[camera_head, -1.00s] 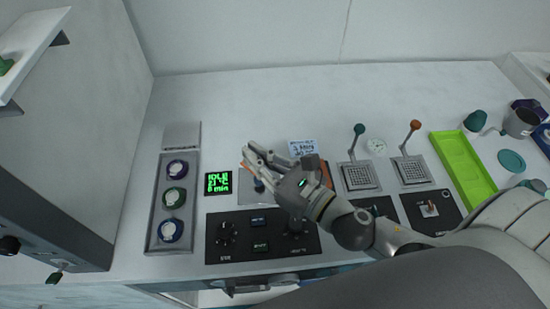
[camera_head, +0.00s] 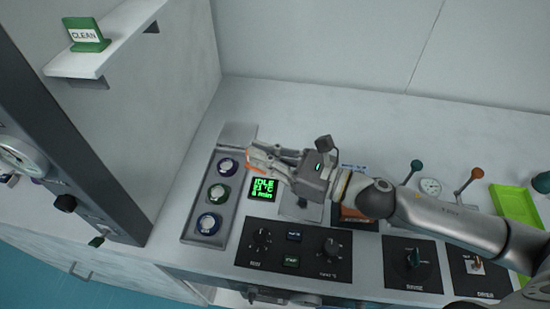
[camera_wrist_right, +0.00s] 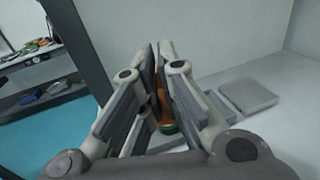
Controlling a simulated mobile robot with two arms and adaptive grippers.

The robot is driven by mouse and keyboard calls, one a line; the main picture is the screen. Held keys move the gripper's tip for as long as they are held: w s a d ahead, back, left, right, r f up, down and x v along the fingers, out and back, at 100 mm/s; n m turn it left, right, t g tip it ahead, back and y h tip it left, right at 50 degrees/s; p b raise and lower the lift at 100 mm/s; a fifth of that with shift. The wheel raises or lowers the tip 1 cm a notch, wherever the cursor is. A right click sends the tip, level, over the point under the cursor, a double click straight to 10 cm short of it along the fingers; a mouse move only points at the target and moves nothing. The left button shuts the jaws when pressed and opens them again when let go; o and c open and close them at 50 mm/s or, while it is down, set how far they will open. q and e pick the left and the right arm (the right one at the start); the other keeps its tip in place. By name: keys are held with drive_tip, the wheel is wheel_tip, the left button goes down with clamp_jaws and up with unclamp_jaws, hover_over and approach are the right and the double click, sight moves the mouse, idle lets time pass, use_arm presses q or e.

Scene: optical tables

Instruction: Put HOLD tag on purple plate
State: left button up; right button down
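My right gripper (camera_head: 258,162) reaches in from the right, above the back end of the grey tray and the green display. It also shows in the right wrist view (camera_wrist_right: 155,85), its fingers close together around a thin orange piece (camera_wrist_right: 163,100). The orange piece also shows at the fingertips in the head view (camera_head: 256,170). It looks like a tag seen nearly edge-on; no lettering on it is readable, so I cannot confirm it is the HOLD tag. My left gripper is not in view.
A green CLEAN tag (camera_head: 86,35) stands on a white wall shelf (camera_head: 115,45) at upper left. A lime tray (camera_head: 515,205) is at right.

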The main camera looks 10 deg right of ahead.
drive_tip(key=shift+w+a+r+n+g+y, duration=0.15)
drive_tip(key=shift+w+a+n+g+y, duration=0.1)
drive_tip(key=shift+a+n+g, duration=0.15)
drive_tip(key=shift+w+a+r+n+g+y, duration=0.1)
drive_tip(key=shift+w+a+n+g+y, duration=0.15)
drive_tip(key=shift+a+g, duration=0.25)
drive_tip(key=shift+a+r, duration=0.1)
